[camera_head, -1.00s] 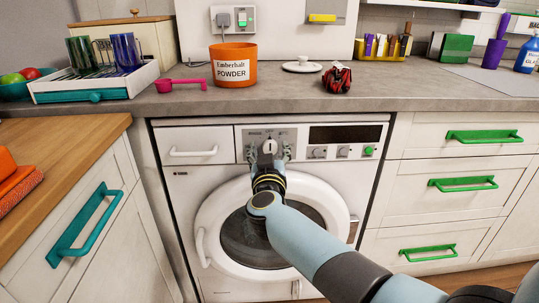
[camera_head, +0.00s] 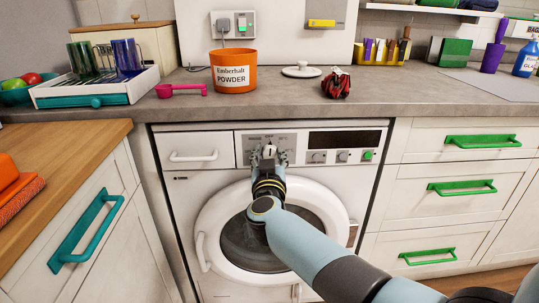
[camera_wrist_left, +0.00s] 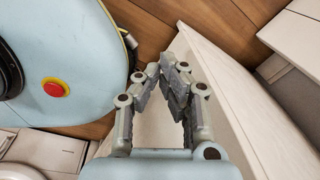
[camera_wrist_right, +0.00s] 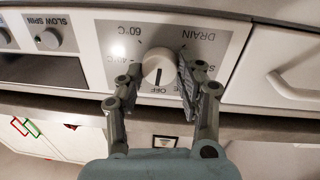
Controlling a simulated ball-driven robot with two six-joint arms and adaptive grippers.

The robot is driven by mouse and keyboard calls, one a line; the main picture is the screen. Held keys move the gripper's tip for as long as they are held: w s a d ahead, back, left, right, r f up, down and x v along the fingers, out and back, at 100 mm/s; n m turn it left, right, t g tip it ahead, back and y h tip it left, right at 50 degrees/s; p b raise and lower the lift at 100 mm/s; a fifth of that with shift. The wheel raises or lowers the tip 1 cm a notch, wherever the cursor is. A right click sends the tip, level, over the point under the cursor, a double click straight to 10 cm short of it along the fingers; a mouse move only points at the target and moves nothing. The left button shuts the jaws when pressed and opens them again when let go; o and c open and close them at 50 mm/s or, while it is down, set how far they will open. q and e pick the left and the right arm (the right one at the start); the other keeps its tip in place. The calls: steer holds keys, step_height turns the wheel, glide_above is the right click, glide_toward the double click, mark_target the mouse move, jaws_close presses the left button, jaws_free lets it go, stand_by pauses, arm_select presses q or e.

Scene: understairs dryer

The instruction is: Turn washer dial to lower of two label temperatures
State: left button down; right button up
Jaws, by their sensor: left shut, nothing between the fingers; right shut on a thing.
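The washer dial (camera_wrist_right: 158,68) is a round white knob on the washer's control panel (camera_wrist_right: 110,45). In the right wrist view, upside down, its dark line points to OFF; 40°C, 60°C and DRAIN labels surround it. My right gripper (camera_wrist_right: 158,80) is shut on the dial, with a finger on each side. In the head view the right gripper (camera_head: 269,154) covers part of the dial and its labels. My left gripper (camera_wrist_left: 178,75) is shut and empty beside my base, outside the head view. A crumpled red and black item (camera_head: 336,83) lies on the counter; no label is readable on it.
The washer (camera_head: 180,220) sits under the grey counter (camera_head: 270,100). Its round door (camera_head: 325,200) is closed, below my right arm. An orange powder tub (camera_head: 234,72), pink scoop (camera_head: 180,90) and white lid (camera_head: 301,72) stand above. Drawers with green handles (camera_head: 484,141) are at right.

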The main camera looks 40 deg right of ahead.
steer(key=m+p, duration=0.2)
steer(key=m, duration=0.1)
steer(key=shift+r, duration=0.1)
steer(key=m+p, duration=0.1)
steer(key=m, duration=0.1)
steer(key=shift+d+m, duration=0.1)
steer(key=shift+m, duration=0.3)
steer(key=m, duration=0.2)
steer(key=shift+s+m+y, duration=0.1)
steer(key=shift+m+y, duration=0.2)
steer(key=m, duration=0.3)
steer(key=shift+p, duration=0.35)
steer(key=m, duration=0.3)
steer(key=shift+d+f+y, duration=0.1)
steer(key=shift+f+y, duration=0.1)
steer(key=shift+y, duration=0.1)
steer(key=m+b, duration=0.1)
steer(key=m, duration=0.2)
steer(key=shift+s+f, duration=0.1)
steer(key=shift+f, duration=0.05)
steer(key=m+b, duration=0.1)
steer(key=m, duration=0.2)
steer(key=shift+m+y, duration=0.3)
steer(key=shift+m, duration=0.1)
steer(key=shift+f+m+b, duration=0.1)
steer(key=shift+m+b, duration=0.75)
steer(key=shift+m, duration=0.85)
